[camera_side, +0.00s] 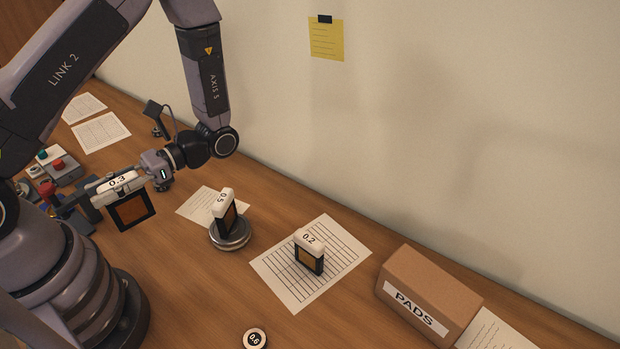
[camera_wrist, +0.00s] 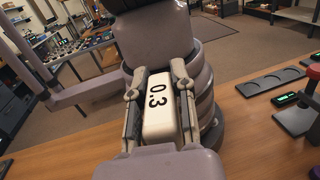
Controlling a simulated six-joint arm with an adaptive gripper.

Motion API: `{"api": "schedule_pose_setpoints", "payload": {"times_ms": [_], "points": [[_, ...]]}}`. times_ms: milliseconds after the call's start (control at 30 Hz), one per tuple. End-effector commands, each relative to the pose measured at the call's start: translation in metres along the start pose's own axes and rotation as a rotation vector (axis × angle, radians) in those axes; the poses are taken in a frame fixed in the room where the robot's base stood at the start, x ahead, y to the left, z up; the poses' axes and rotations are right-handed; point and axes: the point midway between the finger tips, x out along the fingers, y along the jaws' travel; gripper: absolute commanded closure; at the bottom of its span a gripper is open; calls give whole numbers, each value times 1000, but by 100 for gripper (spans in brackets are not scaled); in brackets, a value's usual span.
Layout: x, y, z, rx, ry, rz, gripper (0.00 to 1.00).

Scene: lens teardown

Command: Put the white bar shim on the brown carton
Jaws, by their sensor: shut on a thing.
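A white bar shim marked 0.3 (camera_side: 117,181) has a dark-framed plate with a brown panel (camera_side: 132,209) hanging below it. My gripper (camera_side: 108,189) is shut on this white bar and holds it up at the left, in front of my arm's base. In the wrist view the white 0.3 bar (camera_wrist: 158,104) sits between the two fingers of my gripper (camera_wrist: 157,88). The brown carton (camera_side: 432,283), labelled PADS, stands on the table at the lower right, far from my gripper. Its top looks bare.
A white-topped piece marked 0.5 (camera_side: 224,196) stands tilted on a round metal base (camera_side: 230,238). Another, marked 0.2 (camera_side: 309,240), stands on lined paper (camera_side: 284,286). A round 0.6 piece (camera_side: 255,339) lies at the front edge. A button box (camera_side: 62,171) is behind at left.

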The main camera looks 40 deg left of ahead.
Motion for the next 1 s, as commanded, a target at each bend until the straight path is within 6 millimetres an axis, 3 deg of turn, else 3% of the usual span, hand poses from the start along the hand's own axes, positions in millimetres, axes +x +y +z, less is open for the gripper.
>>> {"api": "schedule_pose_setpoints", "payload": {"times_ms": [100,267,400,600,800,1000], "points": [[-7,55,1,1,2,208,100],[-28,126,4,1,3,493,100],[-57,182,9,2,3,743,100],[-110,248,22,4,4,1097,100],[-169,292,42,5,5,1432,100],[-211,309,58,4,4,1666,100]]}}
